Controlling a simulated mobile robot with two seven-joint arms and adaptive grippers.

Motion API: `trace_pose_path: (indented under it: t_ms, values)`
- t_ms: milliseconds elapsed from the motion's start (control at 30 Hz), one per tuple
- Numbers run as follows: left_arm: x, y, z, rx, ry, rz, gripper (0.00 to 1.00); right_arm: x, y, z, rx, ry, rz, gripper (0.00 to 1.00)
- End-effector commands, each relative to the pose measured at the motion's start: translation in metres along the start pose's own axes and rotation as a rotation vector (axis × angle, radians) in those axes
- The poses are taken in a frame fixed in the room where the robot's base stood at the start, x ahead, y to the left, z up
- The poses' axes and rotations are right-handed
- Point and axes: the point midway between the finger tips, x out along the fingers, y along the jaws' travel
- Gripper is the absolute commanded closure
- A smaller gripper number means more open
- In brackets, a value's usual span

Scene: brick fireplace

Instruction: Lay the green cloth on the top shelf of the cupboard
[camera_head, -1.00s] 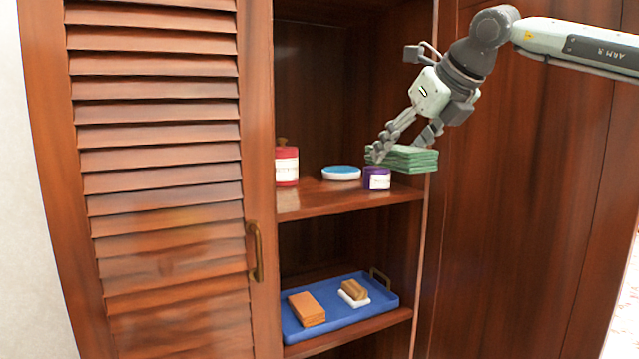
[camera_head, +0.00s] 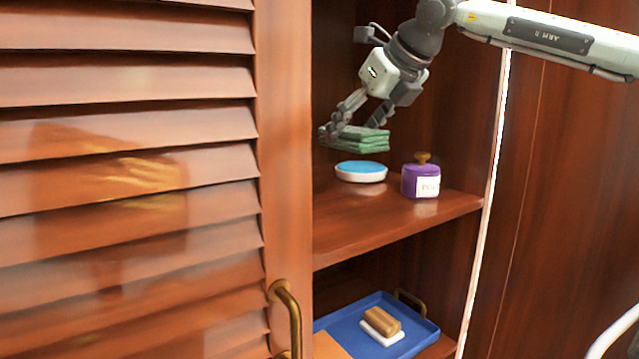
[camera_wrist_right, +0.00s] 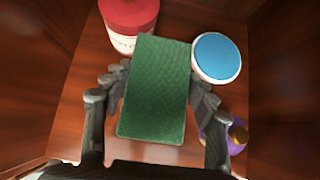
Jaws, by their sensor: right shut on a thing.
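The folded green cloth (camera_head: 362,140) is held by my right gripper (camera_head: 352,128) inside the cupboard, above the upper of the two shelves in view (camera_head: 400,222). The gripper's fingers are shut on the cloth's two sides, as the right wrist view shows, with the green cloth (camera_wrist_right: 157,88) between them. In the head view the cloth is a little above and behind a round white dish with a blue top (camera_head: 361,171). My left gripper is not in view.
A purple jar (camera_head: 421,181) stands right of the dish. A red-topped jar (camera_wrist_right: 128,22) shows beside the cloth in the wrist view. A blue tray (camera_head: 412,345) with a brown-and-white block is on the lower shelf. The louvred door (camera_head: 125,180) covers the left side.

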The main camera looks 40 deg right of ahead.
Motion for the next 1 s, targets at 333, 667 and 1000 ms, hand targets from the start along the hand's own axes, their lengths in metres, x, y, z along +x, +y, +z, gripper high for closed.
trace_pose_path:
  t_ms: [333, 667, 1000]
  values:
    - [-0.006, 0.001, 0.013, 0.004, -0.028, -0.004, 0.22, 0.034, 0.000, -0.034, 0.000, -0.003, 0.001, 0.71]
    - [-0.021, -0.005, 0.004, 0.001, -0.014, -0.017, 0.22, 0.062, 0.000, -0.063, 0.001, -0.001, 0.000, 0.71]
    - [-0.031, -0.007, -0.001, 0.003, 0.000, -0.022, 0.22, 0.070, 0.000, -0.071, 0.000, -0.002, 0.000, 0.71]
